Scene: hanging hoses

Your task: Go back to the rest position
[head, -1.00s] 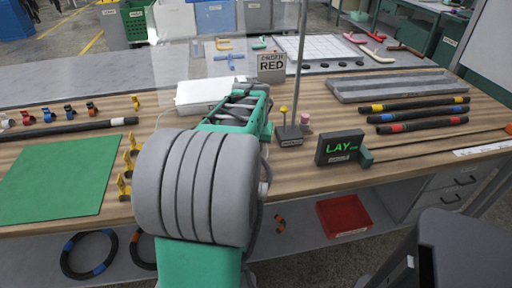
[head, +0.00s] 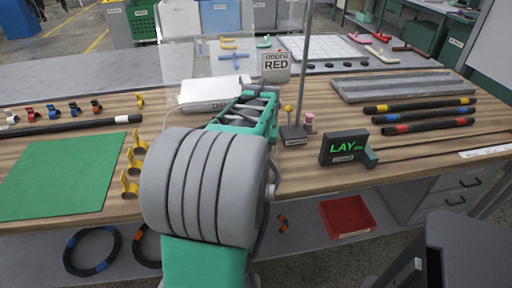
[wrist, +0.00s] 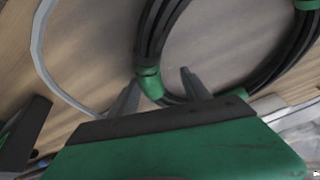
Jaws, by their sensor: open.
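My gripper (wrist: 160,93) shows in the wrist view with its two grey fingers apart. A coil of black hose with green bands (wrist: 150,84) lies just beyond the fingertips, one band seen between them. Whether the fingers touch the coil cannot be told. In the head view my arm's grey and green links fill the middle and hide my gripper and this coil.
A green mat (head: 62,175), yellow clips (head: 131,168), a LAY sign (head: 344,147), a thin upright post (head: 304,70) and banded hoses (head: 425,115) are on the bench. A white box (head: 208,94) is behind my arm. A red bin (head: 346,217) sits below.

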